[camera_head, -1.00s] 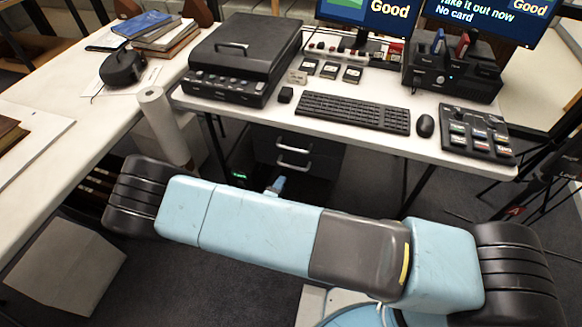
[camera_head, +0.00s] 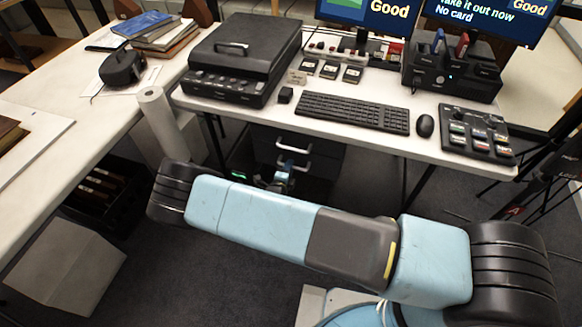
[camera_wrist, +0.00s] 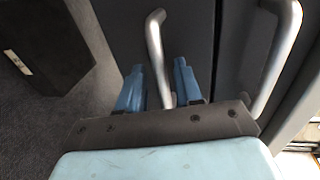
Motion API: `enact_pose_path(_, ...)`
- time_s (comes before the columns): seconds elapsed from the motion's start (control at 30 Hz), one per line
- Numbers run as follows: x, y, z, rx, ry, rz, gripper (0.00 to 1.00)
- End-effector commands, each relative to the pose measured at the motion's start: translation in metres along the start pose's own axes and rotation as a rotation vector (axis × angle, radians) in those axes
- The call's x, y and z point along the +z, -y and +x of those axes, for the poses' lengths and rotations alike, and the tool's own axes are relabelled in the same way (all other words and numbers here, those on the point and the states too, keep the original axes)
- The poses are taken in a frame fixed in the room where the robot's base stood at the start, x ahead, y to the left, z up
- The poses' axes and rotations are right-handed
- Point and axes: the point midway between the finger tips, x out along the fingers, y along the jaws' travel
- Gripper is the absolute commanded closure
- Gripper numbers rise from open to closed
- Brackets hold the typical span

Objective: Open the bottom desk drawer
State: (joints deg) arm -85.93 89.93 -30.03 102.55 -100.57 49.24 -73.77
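The dark desk drawer unit (camera_head: 318,157) stands under the white desk, with two silver bar handles. The lower handle (camera_head: 297,167) is partly hidden by my gripper (camera_head: 285,170) in the head view. In the wrist view my gripper (camera_wrist: 159,88) has its two blue fingers apart, one on each side of the lower handle (camera_wrist: 154,40). I see no clear contact. The upper handle (camera_wrist: 278,55) is at the right of the wrist view, where the floor side is left. Both drawer fronts look closed.
A dark box (camera_wrist: 45,50) lies on the carpet at the left of the wrist view. The white desk (camera_head: 240,113) carries a keyboard, a mouse and black devices. A pale box (camera_head: 65,268) stands on the floor at left. A white paper roll (camera_head: 163,120) is beside the desk.

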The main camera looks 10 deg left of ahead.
Motion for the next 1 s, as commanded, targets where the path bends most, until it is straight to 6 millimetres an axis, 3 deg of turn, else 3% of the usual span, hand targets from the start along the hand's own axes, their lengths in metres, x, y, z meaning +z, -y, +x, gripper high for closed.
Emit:
enact_pose_path(0.2, 0.000, 0.000, 0.015, 0.001, 0.000, 0.000, 0.65)
enact_pose_path(0.5, 0.000, 0.000, 0.016, 0.001, 0.000, 0.000, 0.65)
enact_pose_path(0.87, 0.000, -0.001, 0.016, 0.002, 0.000, 0.000, 0.99)
enact_pose_path(1.0, 0.000, -0.001, 0.016, 0.003, -0.001, 0.000, 1.00)
